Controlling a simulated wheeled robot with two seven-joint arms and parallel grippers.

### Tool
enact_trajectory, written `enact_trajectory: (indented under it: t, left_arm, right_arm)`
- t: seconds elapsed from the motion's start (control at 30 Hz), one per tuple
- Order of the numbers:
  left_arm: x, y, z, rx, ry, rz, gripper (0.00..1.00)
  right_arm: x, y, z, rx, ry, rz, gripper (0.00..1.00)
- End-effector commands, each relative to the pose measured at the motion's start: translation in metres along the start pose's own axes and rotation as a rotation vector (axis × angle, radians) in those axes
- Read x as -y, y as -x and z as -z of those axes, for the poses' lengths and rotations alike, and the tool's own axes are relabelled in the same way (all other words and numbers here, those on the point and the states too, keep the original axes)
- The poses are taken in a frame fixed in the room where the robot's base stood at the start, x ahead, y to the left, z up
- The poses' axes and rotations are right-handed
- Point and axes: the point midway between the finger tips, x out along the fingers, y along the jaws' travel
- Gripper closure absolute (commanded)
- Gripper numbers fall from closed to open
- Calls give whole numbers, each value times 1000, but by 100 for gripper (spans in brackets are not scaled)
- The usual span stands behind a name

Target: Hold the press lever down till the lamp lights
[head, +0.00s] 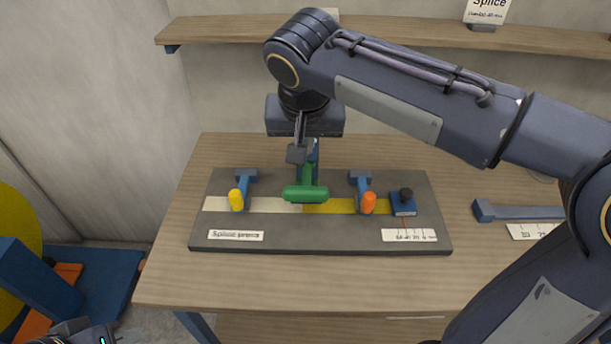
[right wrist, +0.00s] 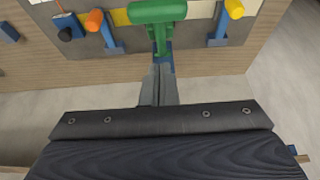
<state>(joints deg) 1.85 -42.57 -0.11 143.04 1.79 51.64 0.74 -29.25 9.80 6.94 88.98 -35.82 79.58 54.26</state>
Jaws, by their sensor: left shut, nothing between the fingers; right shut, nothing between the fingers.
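The splice press (head: 320,243) is a dark grey plate on the table. Its press lever has a green bar handle (head: 306,194), which also shows at the top of the right wrist view (right wrist: 157,11). The handle lies low across the join of a cream tape (head: 275,207) and a yellow tape (head: 330,208). My right gripper (head: 297,155) is shut and empty, pointing down at the lever's rear part; I cannot tell whether it touches. My left gripper (head: 80,333) is shut and empty at the lower left edge, far from the press. I cannot make out a lit lamp.
A yellow-tipped clamp (head: 236,200) and an orange-tipped clamp (head: 368,203) flank the lever. A blue block with a black knob (head: 403,205) sits at the tape's right end. A blue bar (head: 520,213) lies on the right. The table's front strip (head: 300,283) is clear.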

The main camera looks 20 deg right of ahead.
Motion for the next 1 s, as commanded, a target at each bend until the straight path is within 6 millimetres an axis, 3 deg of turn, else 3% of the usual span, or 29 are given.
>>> enact_trajectory:
  t: [0.2, 0.4, 0.6, 1.0]
  left_arm:
    - [0, 1, 0, 0, 0, 0, 100]
    - [-1, 1, 1, 0, 0, 0, 100]
    - [-1, 2, 1, 0, 0, 0, 100]
    - [0, 1, 0, 0, 0, 0, 100]
  right_arm:
    - [-1, -49, -1, 5, 0, -4, 100]
    - [0, -76, -16, 2, 4, -1, 100]
    - [0, -87, -27, 2, 1, -1, 100]
    - [0, -90, -29, -1, 0, 0, 100]
